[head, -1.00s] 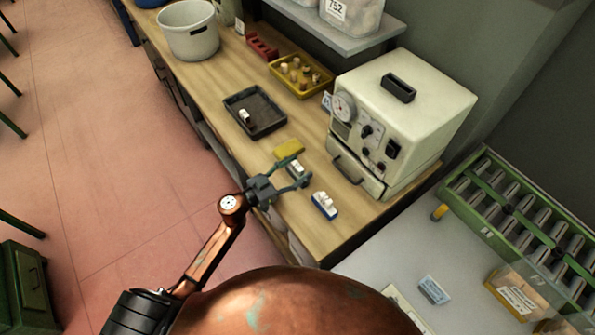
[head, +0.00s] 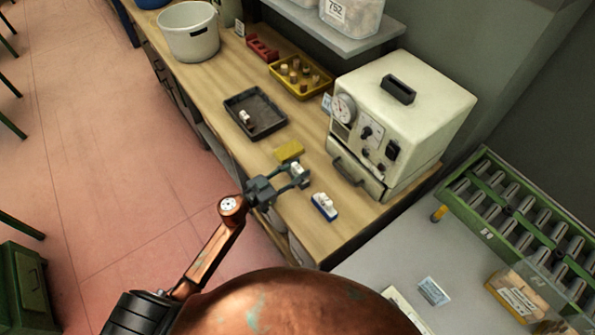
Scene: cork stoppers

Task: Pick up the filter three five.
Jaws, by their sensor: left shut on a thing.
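My left gripper (head: 299,174) reaches over the wooden counter and is shut on a small white filter (head: 297,167). The fingers hide part of this filter, and I cannot tell whether it is lifted off the counter. Another small white piece on a blue base (head: 325,207) stands apart from the gripper, to its lower right. A third small white piece (head: 244,116) lies in the dark tray (head: 268,129). Their markings are too small to read, so I cannot tell which is three five. My right gripper is not in view.
A yellow block (head: 289,151) lies just behind the gripper. A cream machine (head: 415,115) with dials stands to the right. A yellow tray of stoppers (head: 325,86), a red rack (head: 262,47) and a pale bucket (head: 189,45) are farther back. The counter's front corner is bare.

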